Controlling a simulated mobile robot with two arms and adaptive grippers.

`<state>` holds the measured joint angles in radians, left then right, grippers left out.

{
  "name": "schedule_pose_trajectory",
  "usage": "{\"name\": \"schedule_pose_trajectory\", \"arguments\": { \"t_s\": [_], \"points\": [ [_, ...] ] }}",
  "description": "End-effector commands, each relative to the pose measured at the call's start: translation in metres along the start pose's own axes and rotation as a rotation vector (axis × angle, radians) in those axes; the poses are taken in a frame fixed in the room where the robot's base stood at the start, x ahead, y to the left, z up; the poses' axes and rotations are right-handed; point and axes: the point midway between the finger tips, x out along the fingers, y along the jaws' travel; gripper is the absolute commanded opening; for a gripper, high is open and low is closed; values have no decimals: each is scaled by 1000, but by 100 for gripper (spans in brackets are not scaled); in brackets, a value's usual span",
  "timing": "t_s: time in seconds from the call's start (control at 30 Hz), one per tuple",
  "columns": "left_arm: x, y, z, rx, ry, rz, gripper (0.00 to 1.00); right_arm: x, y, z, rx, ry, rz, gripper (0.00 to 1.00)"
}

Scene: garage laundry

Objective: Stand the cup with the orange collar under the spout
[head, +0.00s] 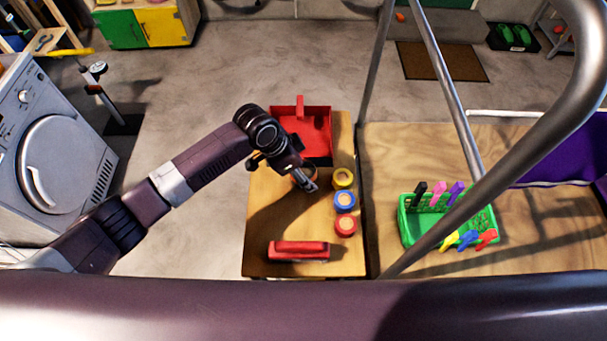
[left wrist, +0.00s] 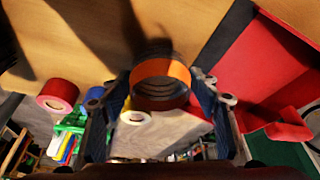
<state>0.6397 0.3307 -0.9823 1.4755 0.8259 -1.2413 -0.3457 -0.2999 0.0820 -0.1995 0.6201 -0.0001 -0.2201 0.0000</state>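The cup with the orange collar (left wrist: 160,72) is between the two fingers of my left gripper (left wrist: 160,85) in the left wrist view. The fingers flank it closely; whether they press on it I cannot tell. In the head view my left gripper (head: 306,182) is low over the wooden table, and the arm partly hides the cup. A red tray-like stand (head: 318,131) with an upright part at its far side is just behind the gripper; it also shows in the left wrist view (left wrist: 258,62). I cannot make out a spout. My right gripper is not in view.
A red block-like thing (head: 298,251) lies near the table's front edge. A green basket (head: 450,222) and a metal frame are on the right. The table's left front is clear.

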Motion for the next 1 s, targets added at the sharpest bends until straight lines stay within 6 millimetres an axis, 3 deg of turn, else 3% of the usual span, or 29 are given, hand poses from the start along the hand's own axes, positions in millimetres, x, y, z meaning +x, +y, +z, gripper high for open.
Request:
{"name": "schedule_pose_trajectory", "arguments": {
  "t_s": [0.27,0.63,0.87,1.0],
  "points": [
    [0,0,0,0,0,0,27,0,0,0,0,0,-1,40],
    [-9,-1,-4,0,2,0,27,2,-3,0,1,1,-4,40],
    [-45,-2,-20,3,4,-4,27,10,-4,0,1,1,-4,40],
    [-80,-2,-34,4,6,-5,27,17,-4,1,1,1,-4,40]
  ]
}}
